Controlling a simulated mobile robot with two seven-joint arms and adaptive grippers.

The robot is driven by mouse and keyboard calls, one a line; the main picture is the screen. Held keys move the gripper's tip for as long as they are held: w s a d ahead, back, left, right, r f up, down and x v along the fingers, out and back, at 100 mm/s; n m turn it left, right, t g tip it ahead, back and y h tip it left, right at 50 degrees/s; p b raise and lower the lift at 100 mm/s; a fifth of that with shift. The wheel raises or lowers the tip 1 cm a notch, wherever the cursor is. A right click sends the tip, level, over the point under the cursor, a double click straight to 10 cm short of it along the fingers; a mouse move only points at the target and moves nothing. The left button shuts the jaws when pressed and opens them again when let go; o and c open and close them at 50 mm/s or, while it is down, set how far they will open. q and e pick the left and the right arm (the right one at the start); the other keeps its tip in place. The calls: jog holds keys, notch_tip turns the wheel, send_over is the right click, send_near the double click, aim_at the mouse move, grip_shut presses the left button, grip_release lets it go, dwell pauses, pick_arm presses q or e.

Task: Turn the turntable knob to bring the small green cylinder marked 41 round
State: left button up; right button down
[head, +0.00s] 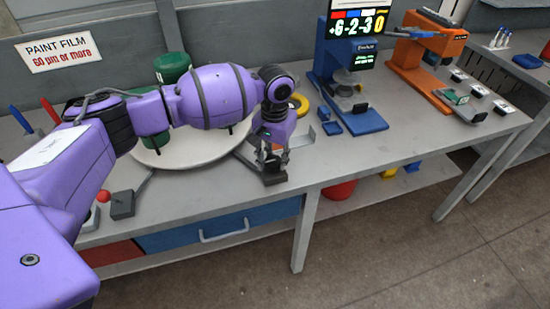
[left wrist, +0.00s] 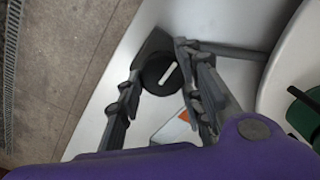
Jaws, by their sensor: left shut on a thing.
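The white turntable (head: 178,155) lies on the grey bench, partly hidden behind my left arm. A dark green cylinder (head: 172,66) shows above my arm; I cannot read a mark on it. In the left wrist view the turntable edge (left wrist: 290,65) is at the right, with part of a green cylinder (left wrist: 302,115) on it. The black round knob (left wrist: 160,76) with a white line is at the bench's front edge. My left gripper (head: 272,158) points down there, its fingers on either side of the knob and shut on it. The small cylinder marked 41 cannot be made out.
A blue gauge stand (head: 350,120) with a display and an orange one (head: 412,70) stand to the right. A yellow ring (head: 300,104) lies behind my gripper. Bench between the stands is partly free.

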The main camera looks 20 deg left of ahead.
aim_at(276, 162)
pick_arm(q)
jog(key=shift+s+d+r+p, duration=0.1)
jog(key=shift+d+r+p, duration=0.15)
jog(key=shift+p, duration=0.15)
jog(key=shift+f+m, duration=0.1)
jog(key=shift+m, duration=0.2)
jog(key=shift+f, duration=0.15)
jog(key=o, duration=0.8)
jog(key=shift+o, duration=1.3)
notch_tip(276, 162, up, 12)
pick_arm(e)
jog(key=shift+r, duration=0.3)
